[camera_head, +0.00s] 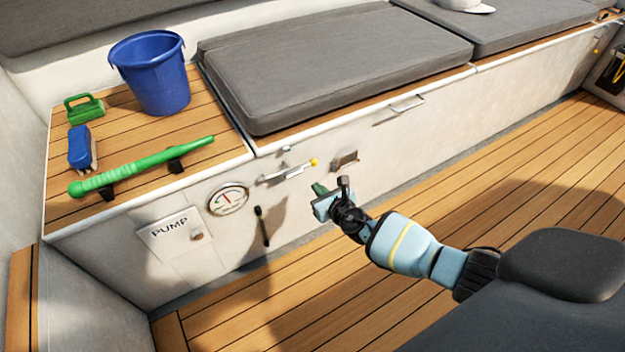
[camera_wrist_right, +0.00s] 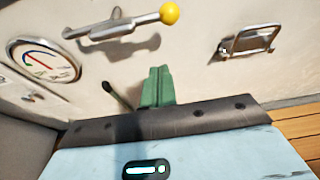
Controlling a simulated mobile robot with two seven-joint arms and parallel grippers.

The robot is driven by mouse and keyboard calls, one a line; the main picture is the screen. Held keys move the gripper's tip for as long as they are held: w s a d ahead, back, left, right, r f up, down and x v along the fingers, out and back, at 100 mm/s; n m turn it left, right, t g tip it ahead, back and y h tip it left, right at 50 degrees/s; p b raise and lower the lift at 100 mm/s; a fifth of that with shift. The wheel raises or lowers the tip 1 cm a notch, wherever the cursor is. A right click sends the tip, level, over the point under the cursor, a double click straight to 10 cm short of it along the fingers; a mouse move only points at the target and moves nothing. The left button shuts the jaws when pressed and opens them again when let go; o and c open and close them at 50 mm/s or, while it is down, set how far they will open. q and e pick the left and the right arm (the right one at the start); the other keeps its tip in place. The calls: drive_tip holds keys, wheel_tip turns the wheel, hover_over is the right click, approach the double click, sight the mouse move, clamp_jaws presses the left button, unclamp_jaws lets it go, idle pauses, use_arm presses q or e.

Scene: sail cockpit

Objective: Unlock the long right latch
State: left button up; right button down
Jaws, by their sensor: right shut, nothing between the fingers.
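A long metal latch (camera_head: 283,175) with a yellow knob at its right end is mounted on the white bench front. In the right wrist view the latch (camera_wrist_right: 120,28) crosses the top left, with its yellow knob (camera_wrist_right: 169,13) pointing right. A metal catch (camera_head: 345,158) sits to its right; in the right wrist view this catch (camera_wrist_right: 250,43) is at upper right. My right gripper (camera_head: 319,189) is shut and empty, its green fingers just below and right of the knob in the picture. The fingers (camera_wrist_right: 157,85) appear apart from the latch. My left gripper is not in view.
A round gauge (camera_head: 228,199), a PUMP panel (camera_head: 172,238) and a black lever (camera_head: 262,226) are left of my right gripper. A blue bucket (camera_head: 152,75) and a green pump handle (camera_head: 140,167) are on the bench top. A grey cushion (camera_head: 330,65) lies above the latch.

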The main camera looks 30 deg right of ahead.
drive_tip(key=p+v, duration=0.2)
drive_tip(key=v, duration=0.3)
drive_tip(key=shift+s, duration=0.15)
